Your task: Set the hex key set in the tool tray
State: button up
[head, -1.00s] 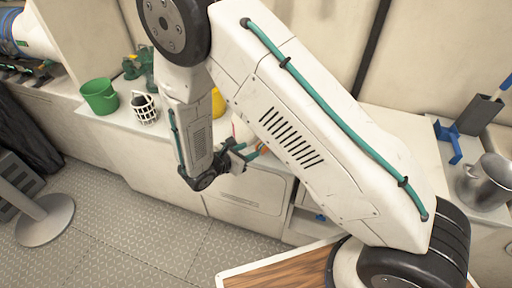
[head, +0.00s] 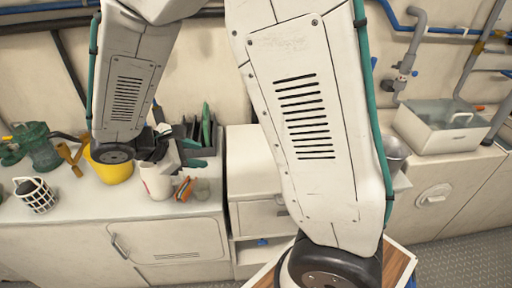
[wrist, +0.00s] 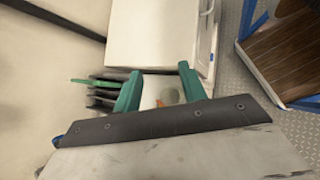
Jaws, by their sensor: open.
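My gripper (head: 192,155) is above the white counter in the head view, beside the dark slotted rack. Its two green fingers are spread apart in the wrist view (wrist: 159,72), with nothing held between them. A small orange item (head: 184,187) lies on the counter just below the gripper, beside a white jug; it may be the hex key set. A bit of orange also shows between the fingers in the wrist view (wrist: 160,103), mostly hidden by the gripper body. I cannot make out a tool tray for certain.
The dark rack (head: 190,132) with upright slots stands behind the gripper. The white jug (head: 156,180), yellow bucket (head: 110,170) and white basket (head: 38,196) crowd the counter to the left. A white drawer unit (head: 252,165) stands close on the right, its top mostly clear.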

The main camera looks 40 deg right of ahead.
jog(key=s+d+r+m+y, duration=0.1)
jog(key=s+r+m+y, duration=0.3)
jog(key=s, duration=0.5)
jog(key=s+d+r+m+y, duration=0.2)
jog(key=s+r+m+y, duration=0.3)
jog(key=s+r+m, duration=0.3)
jog(key=shift+s+d+r+t, duration=0.15)
jog(key=shift+s+r+t, duration=0.2)
jog(key=shift+s, duration=0.9)
jog(key=shift+s+a+r+m+t+y, duration=0.15)
jog(key=shift+s+a+m+t+y, duration=0.15)
jog(key=shift+s+a+y, duration=0.15)
jog(key=shift+c, duration=0.4)
jog(key=shift+d, duration=0.1)
